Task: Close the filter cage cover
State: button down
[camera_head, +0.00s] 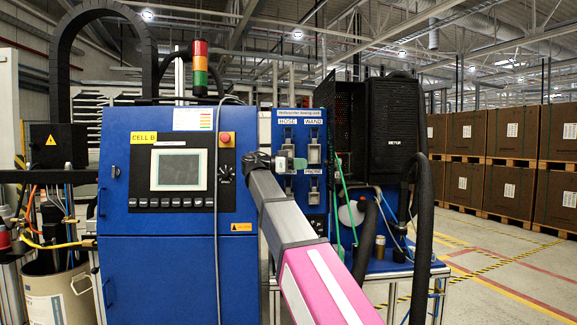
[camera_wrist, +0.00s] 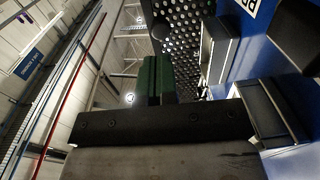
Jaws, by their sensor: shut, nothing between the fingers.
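The black filter cage (camera_head: 391,128) stands on the blue bench right of the tool panel. A dark mesh panel (camera_head: 338,118), seemingly its cover, stands at the cage's left side, apparently swung open. The wrist view shows perforated black mesh (camera_wrist: 187,38) beyond my fingers; I cannot tell whether this is the cover or the cage. My gripper (camera_head: 299,164) is in front of the tool panel, left of and below the mesh panel. Its green fingers (camera_wrist: 158,62) are shut and empty in the wrist view. Contact with the mesh cannot be told.
The blue tool panel (camera_head: 300,135) with holders marked HOSE and WAND is close to my gripper. A thick black hose (camera_head: 422,235) hangs before the cage's right side. The blue control cabinet (camera_head: 172,220) is at left. The floor at right is clear before stacked boxes (camera_head: 512,135).

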jog(key=shift+w+d, duration=0.1)
jog(key=shift+d, duration=2.85)
jog(key=w+d+n+t+y, duration=0.2)
jog(key=d+n+t+y, duration=0.75)
jog(key=d+t, duration=0.6)
jog(key=shift+w+d+r+n+y, duration=0.1)
jog(key=shift+w+d+n, duration=0.4)
jog(key=shift+w+d, duration=1.15)
jog(key=shift+w+d+f+n+y, duration=0.15)
jog(key=shift+w+d+n, duration=0.3)
jog(key=shift+w+d, duration=1.15)
jog(key=shift+w+d+r+n+y, duration=0.15)
jog(key=shift+w+d+n, duration=0.35)
jog(key=shift+w+d, duration=1.15)
jog(key=shift+w+a, duration=0.5)
jog(key=shift+w, duration=0.1)
